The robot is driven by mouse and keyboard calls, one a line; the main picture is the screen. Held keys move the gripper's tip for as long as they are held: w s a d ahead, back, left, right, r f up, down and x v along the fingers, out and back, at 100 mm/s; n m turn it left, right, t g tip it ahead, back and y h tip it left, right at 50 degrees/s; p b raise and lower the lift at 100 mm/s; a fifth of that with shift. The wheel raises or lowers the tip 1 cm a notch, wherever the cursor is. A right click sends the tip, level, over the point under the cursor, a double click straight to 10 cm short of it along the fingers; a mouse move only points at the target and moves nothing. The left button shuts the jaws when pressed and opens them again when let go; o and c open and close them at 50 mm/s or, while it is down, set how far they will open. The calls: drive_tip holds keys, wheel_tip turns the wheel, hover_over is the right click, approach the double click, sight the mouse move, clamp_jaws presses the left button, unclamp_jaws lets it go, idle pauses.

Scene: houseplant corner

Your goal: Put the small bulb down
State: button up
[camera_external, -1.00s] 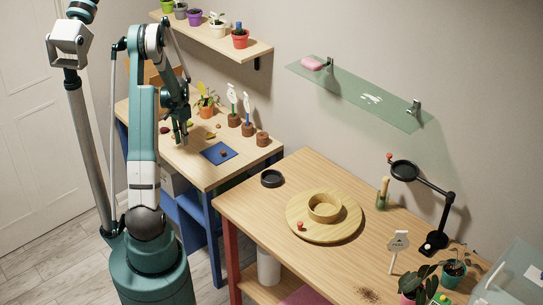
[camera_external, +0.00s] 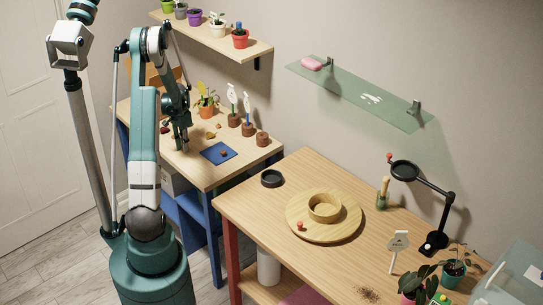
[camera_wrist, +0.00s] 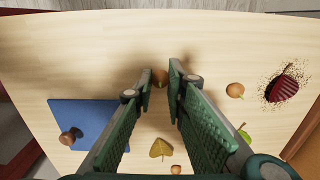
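The wrist view shows a small round brown bulb (camera_wrist: 160,77) between the tips of my gripper (camera_wrist: 161,82). The two green fingers are a short gap apart, with the bulb filling much of it. I cannot tell whether both fingers press on it or whether it rests on the wooden table (camera_wrist: 75,70) just beyond them. In the external view my gripper (camera_external: 181,146) points down, low over the back table's left part. The bulb is hidden or too small to make out there.
A blue mat (camera_wrist: 95,112) with a brown lump (camera_wrist: 68,137) lies to the left. Labelled pots (camera_external: 248,130) stand to the right.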

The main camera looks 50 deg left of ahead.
drive_tip(key=shift+f, duration=0.2)
drive_tip(key=o, duration=0.6)
drive_tip(key=shift+o, duration=0.2)
drive_tip(key=shift+r, duration=0.15)
wheel_tip(320, 180, up, 12)
drive_tip(key=p, duration=0.1)
idle(0.8)
drive_tip(key=shift+r, duration=0.1)
